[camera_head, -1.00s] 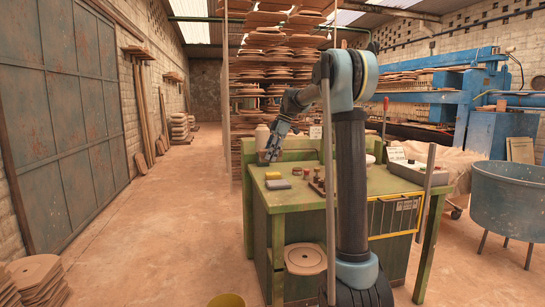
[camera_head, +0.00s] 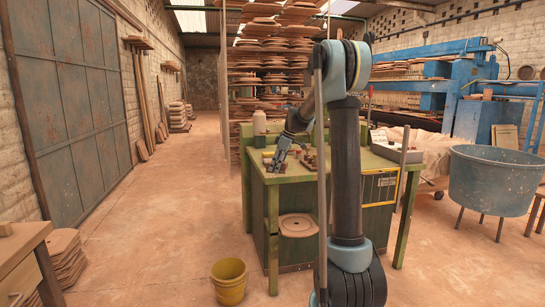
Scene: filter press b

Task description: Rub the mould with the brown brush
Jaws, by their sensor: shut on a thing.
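My gripper (camera_head: 278,167) is above the near left part of the green bench (camera_head: 330,187), pointing down. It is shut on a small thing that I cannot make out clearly. Small brown items (camera_head: 308,160) lie on the bench top to the right of the gripper, partly hidden by my arm. I cannot tell which thing is the brush. A round pale-brown disc with a central hole (camera_head: 297,225) lies on the bench's lower shelf; I cannot tell whether it is the mould.
A pale bottle (camera_head: 259,122) stands at the bench's back left and a grey tray (camera_head: 397,151) at its right. A yellow bucket (camera_head: 229,281) stands on the floor before it. A wooden table (camera_head: 22,250) is at near left, a blue tub (camera_head: 492,180) at right. The left aisle is clear.

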